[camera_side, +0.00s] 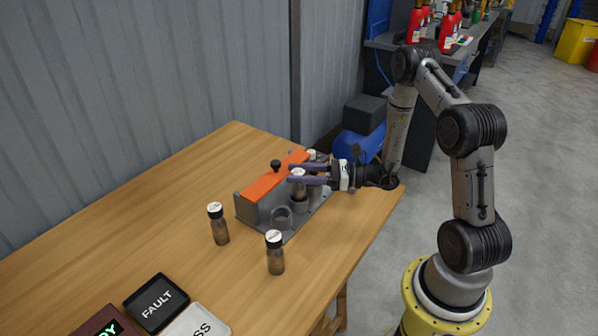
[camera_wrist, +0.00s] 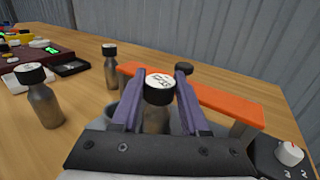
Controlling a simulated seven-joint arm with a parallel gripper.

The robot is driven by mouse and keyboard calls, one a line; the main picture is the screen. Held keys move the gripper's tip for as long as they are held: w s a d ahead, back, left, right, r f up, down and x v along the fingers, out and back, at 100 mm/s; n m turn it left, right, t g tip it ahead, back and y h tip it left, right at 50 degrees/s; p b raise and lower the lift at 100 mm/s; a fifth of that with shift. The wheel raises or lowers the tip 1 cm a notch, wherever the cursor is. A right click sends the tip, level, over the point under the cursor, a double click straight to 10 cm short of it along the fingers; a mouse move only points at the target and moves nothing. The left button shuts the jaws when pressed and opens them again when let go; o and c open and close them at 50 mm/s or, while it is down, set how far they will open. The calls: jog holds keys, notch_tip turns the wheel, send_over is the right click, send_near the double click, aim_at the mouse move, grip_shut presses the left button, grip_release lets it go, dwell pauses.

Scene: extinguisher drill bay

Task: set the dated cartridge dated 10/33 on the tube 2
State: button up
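My gripper (camera_side: 296,174) has its two purple fingers on either side of a black-capped cartridge (camera_side: 299,187), close against the cap. In the wrist view this cartridge (camera_wrist: 158,90) stands upright between the fingers; its white cap label is too small to read. It is over or in a grey tube of the rack (camera_side: 244,207); I cannot tell whether it is seated. An empty tube (camera_side: 281,217) is nearer the side camera. Two more cartridges stand upright on the table, one left of the rack (camera_side: 219,224) and one in front (camera_side: 275,253). Their dates are unreadable.
An orange bar (camera_side: 265,185) with a black knob (camera_side: 276,165) runs along the rack's back, close to my fingers. A white-topped knob (camera_wrist: 290,153) is at the rack's end. A FAULT tray (camera_side: 157,301) and a white tray (camera_side: 199,322) lie front left. The table's left is clear.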

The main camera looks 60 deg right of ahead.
jog(key=shift+o, duration=0.6)
jog(key=v, duration=1.1)
dwell(0.4)
